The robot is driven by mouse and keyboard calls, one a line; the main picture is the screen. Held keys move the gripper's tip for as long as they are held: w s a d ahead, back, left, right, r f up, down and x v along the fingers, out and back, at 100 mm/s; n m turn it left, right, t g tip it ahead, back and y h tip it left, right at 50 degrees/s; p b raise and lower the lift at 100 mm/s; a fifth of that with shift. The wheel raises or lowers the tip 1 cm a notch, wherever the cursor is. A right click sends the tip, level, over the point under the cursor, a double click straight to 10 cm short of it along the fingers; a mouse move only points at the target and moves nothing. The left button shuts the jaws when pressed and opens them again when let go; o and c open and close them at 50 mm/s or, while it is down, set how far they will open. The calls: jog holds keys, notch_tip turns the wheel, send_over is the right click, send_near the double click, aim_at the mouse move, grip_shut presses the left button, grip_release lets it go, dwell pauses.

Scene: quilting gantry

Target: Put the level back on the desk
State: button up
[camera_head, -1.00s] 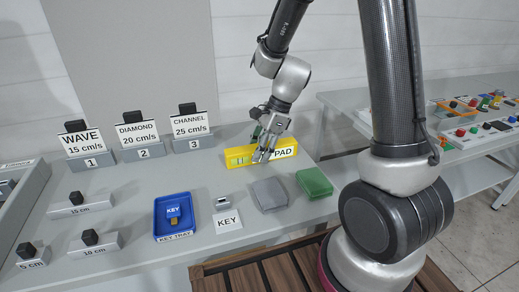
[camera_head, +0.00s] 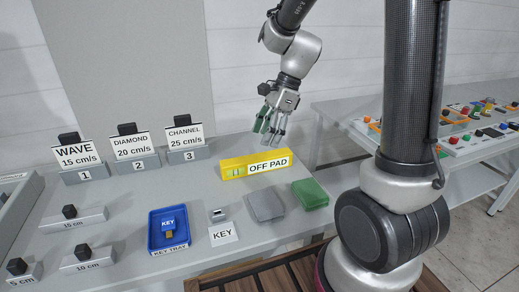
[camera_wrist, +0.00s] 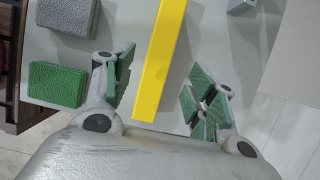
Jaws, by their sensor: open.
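The level, a yellow bar (camera_head: 232,171) with small green vials and a white "OFF PAD" label, lies flat on the grey desk (camera_head: 120,236) behind the grey and green pads. My gripper (camera_head: 270,133) is open and empty, raised above and behind the level's right end in the head view. In the wrist view the yellow level (camera_wrist: 163,55) runs lengthwise between the spread green-padded fingers, below them and apart from them.
A grey pad (camera_head: 264,207) and a green pad (camera_head: 310,193) lie in front of the level. A blue key tray (camera_head: 155,238) and a KEY card (camera_head: 223,235) are left of them. Numbered stands, such as the CHANNEL stand (camera_head: 187,153), line the back. A second table (camera_head: 350,113) stands right.

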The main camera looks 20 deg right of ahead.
jog(key=s+d+r+n+t+h, duration=0.2)
jog(key=s+d+r+n, duration=0.3)
jog(key=s+n, duration=0.4)
jog(key=s+d+r+n+t+h, duration=0.2)
jog(key=s+d+r+n, duration=0.4)
jog(key=s+n, duration=0.3)
jog(key=shift+s+d+r+h, duration=0.15)
jog(key=shift+s+d+h, duration=0.15)
jog(key=shift+s+d, duration=0.2)
